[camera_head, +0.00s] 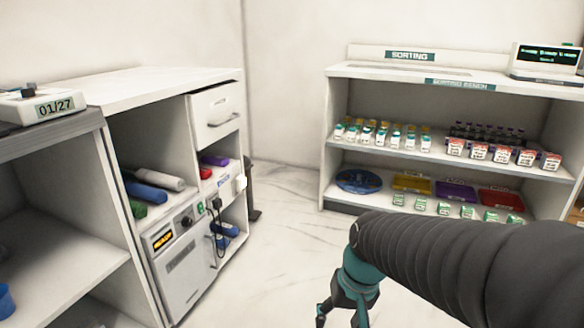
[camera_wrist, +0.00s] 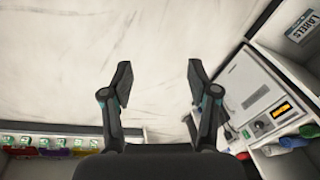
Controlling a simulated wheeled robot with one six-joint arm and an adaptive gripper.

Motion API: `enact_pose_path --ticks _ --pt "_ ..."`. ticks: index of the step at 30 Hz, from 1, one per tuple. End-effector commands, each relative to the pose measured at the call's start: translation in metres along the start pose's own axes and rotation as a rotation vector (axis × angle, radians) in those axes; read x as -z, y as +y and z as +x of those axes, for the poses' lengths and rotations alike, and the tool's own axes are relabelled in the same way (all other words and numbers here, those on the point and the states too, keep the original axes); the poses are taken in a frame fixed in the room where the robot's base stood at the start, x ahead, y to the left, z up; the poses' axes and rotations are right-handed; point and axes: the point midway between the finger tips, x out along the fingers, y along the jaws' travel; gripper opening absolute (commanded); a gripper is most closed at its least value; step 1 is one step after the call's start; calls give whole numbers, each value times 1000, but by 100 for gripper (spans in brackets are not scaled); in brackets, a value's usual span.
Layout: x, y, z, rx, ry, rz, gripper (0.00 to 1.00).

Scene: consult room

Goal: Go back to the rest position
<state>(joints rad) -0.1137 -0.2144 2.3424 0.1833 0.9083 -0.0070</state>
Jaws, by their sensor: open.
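My gripper (camera_head: 343,310) hangs at the lower middle of the head view, below my dark sleeved arm, which reaches in from the right. In the wrist view my gripper (camera_wrist: 158,78) shows its two dark fingers spread wide apart with nothing between them. Only pale marbled floor (camera_wrist: 90,60) lies beyond the fingertips. The gripper is apart from the shelves on both sides. Part of the gripper is cut off by the bottom edge of the head view.
At the right, a sorting bench (camera_head: 400,83) holds vials, boxes and coloured trays on shelves. At the left stands a white cabinet (camera_head: 140,88) with a drawer, rolled items and a machine (camera_head: 180,262) with a lit display. Open floor (camera_head: 285,220) lies between them.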

Motion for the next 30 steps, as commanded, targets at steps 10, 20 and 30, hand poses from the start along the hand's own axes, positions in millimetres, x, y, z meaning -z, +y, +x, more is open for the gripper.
enact_pose_path --ticks 10,20,30 --pt "-53 43 -81 -146 214 -62 60" --pt "-70 45 -137 -154 386 -32 60" --pt "-70 46 -141 -156 394 -23 60"
